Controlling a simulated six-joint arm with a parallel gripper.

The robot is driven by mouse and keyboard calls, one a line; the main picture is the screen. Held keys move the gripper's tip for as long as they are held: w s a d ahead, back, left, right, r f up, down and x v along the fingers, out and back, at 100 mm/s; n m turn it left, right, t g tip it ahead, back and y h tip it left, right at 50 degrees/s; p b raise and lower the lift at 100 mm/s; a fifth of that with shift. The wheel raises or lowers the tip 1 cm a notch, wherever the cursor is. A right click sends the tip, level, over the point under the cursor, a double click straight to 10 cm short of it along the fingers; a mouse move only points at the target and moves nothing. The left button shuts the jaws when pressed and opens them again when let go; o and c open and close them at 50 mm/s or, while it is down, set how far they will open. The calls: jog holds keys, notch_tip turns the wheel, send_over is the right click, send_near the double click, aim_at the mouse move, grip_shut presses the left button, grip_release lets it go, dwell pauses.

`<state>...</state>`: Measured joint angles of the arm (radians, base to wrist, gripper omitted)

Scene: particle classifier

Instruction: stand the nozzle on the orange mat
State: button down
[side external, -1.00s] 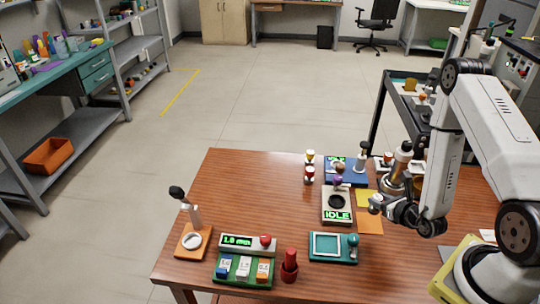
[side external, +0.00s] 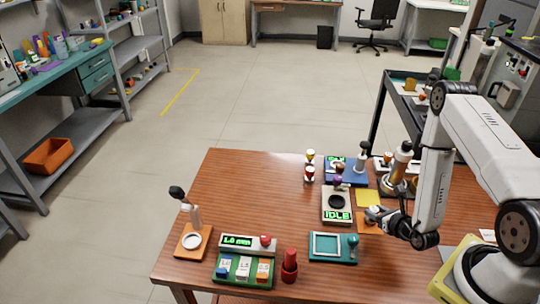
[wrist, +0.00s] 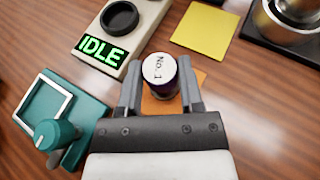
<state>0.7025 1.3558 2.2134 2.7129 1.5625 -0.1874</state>
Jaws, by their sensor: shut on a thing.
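The nozzle (wrist: 158,70) is a short dark purple piece with a round white top marked "No. 1". In the wrist view it sits between the two grey fingers of my gripper (wrist: 160,88), which is shut on it. The top faces the wrist camera. The orange mat (wrist: 152,107) shows around and beneath the nozzle, partly hidden by the nozzle and fingers. In the side view my gripper (side external: 380,214) is low over the orange mat (side external: 366,229). I cannot tell whether the nozzle's base touches the mat.
A beige device reading "IDLE" (side external: 337,216) stands left of the mat, with a yellow mat (side external: 368,198) behind. A teal tray with a knob (side external: 345,257) is at front left. A dark stand with metal parts (wrist: 290,25) is at the wrist view's upper right.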

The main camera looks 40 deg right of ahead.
jog(key=shift+f, duration=0.15)
jog(key=shift+c, duration=1.2)
grip_release()
jog(key=shift+v, duration=3.8)
jog(key=shift+w, duration=0.1)
